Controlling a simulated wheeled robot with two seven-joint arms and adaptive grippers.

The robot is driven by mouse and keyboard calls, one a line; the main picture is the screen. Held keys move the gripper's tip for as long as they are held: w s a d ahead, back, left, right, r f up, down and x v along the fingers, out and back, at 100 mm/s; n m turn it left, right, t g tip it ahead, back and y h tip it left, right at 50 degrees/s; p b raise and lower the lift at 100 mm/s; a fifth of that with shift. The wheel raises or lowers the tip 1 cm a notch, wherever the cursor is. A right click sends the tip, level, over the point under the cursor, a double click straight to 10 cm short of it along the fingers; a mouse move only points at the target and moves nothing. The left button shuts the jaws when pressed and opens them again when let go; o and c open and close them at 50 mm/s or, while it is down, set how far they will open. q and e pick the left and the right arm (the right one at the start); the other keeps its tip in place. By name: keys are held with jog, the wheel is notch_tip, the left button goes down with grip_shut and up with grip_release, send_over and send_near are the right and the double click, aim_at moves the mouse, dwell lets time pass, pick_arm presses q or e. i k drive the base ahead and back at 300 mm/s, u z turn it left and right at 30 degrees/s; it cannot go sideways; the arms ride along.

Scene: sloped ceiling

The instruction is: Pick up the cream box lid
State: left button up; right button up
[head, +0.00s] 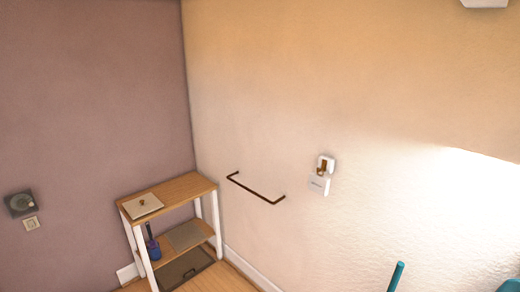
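A flat cream square (142,205) with a small brown knob on it lies on the left part of a small wooden shelf unit's top (185,188); it looks like the cream box lid. It lies flat, close to the top's left edge. Neither of my grippers is clearly in view, so I cannot see whether they are open or shut.
A brown rail (256,190) and a white holder (321,178) are on the right wall. A teal rod (396,277) stands lower right.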

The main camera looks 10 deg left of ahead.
aim_at(136, 208)
jog(key=z, duration=0.1)
jog(key=i, duration=1.8)
jog(key=u, duration=0.6)
jog(key=i, duration=0.85)
jog(key=u, duration=1.6)
jog(key=i, duration=0.75)
jog(key=u, duration=0.65)
